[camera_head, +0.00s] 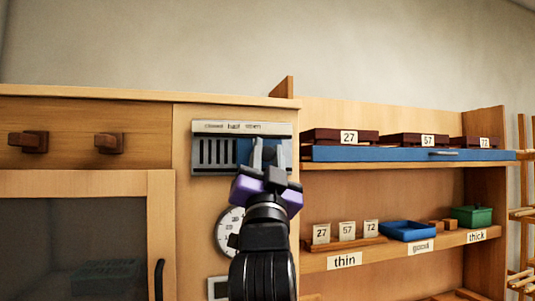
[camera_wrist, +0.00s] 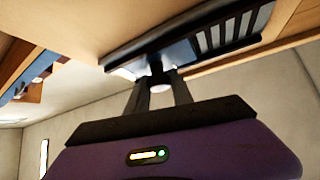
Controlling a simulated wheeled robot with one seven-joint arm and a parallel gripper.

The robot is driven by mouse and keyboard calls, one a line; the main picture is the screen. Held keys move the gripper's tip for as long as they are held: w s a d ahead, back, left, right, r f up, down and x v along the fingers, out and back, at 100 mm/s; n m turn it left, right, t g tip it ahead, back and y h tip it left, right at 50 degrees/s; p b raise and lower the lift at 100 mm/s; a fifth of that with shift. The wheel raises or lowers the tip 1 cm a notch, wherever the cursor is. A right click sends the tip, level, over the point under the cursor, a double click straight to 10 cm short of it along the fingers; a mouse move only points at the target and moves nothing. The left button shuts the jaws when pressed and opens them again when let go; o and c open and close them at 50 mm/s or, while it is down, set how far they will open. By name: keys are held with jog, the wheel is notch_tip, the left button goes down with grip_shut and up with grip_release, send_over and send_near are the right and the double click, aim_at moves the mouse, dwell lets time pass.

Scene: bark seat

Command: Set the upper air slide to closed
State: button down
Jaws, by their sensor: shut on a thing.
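The upper air slide is a grey metal vent frame (camera_head: 197,170) on the wooden cabinet front. A label strip (camera_head: 232,127) above it reads closed, half, open from left to right. Dark slots (camera_head: 214,152) show uncovered at its left; a blue sliding plate (camera_head: 243,150) is at the right, partly hidden by my gripper. My gripper (camera_head: 268,155) is at the right part of the slide, below the "open" end. In the wrist view its two fingers (camera_wrist: 160,92) are shut on the slide's small knob (camera_wrist: 156,72). Slots also show in the wrist view (camera_wrist: 228,32).
A round dial (camera_head: 229,232) sits below the slide, partly behind my arm. A glass-fronted door (camera_head: 90,240) with a dark handle (camera_head: 159,279) is at lower left. Shelves with a blue board (camera_head: 380,154), number cards (camera_head: 347,231) and trays (camera_head: 406,231) stand right.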

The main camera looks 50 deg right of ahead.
jog(key=shift+f, duration=0.1)
dwell(0.3)
jog(key=w+a+b, duration=0.1)
jog(key=a+b, duration=0.1)
jog(key=w+a+b, duration=0.3)
jog(key=a+b, duration=0.1)
jog(key=shift+w+a+f, duration=0.15)
jog(key=shift+w+a+r, duration=0.2)
jog(key=shift+a, duration=0.2)
jog(key=c, duration=1.1)
grip_release()
jog(key=shift+w+a, duration=0.1)
